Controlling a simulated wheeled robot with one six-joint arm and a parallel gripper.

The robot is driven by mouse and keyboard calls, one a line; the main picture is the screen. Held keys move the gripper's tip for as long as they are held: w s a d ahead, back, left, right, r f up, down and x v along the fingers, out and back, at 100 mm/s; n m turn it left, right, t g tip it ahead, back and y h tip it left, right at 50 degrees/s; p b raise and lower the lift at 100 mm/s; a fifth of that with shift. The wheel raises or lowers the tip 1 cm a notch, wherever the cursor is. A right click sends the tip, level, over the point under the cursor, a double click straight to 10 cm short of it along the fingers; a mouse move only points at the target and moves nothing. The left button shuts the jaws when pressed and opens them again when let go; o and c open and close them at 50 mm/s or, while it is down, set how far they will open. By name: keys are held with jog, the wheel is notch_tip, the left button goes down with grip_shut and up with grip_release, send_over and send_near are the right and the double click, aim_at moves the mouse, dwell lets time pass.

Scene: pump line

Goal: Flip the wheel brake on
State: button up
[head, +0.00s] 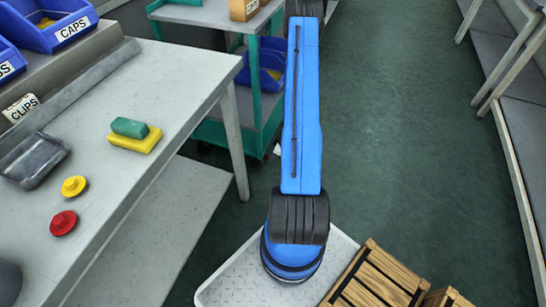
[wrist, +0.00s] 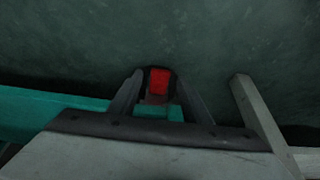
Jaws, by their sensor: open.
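The wheel brake (wrist: 159,81) is a small red tab in a dark surround, low by the floor at the green cart's edge. In the wrist view it shows between the tips of my gripper (wrist: 159,76), which is open and empty. I cannot tell whether the fingers touch it. The green cart (head: 205,130) stands beyond the bench in the head view, and its green edge also shows in the wrist view (wrist: 75,103). In the head view my gripper is hidden past my blue arm.
The grey bench (head: 185,75) at left holds blue bins, a green block (head: 130,127) on a yellow one, and yellow and red knobs. A pale bench leg (wrist: 255,105) is right of my gripper. Wooden crates (head: 375,278) stand at front right. The green floor (head: 420,140) at right is clear.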

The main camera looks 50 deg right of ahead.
jog(key=c, duration=1.1)
jog(key=shift+o, duration=0.2)
jog(key=shift+s+d+f+t+y, duration=0.1)
jog(key=shift+s+f+t+y, duration=0.15)
jog(key=shift+t, duration=0.2)
jog(key=shift+s+d+f+t+y, duration=0.15)
jog(key=shift+f+t, duration=0.15)
jog(key=shift+t, duration=0.15)
jog(key=shift+f+t+y, duration=0.3)
jog(key=shift+f+t, duration=0.2)
jog(key=shift+t, duration=0.4)
jog(key=shift+f+t+y, duration=0.3)
jog(key=shift+f+t, duration=0.15)
jog(key=shift+t, duration=0.45)
jog(key=o, duration=1.1)
jog(key=shift+c, duration=0.2)
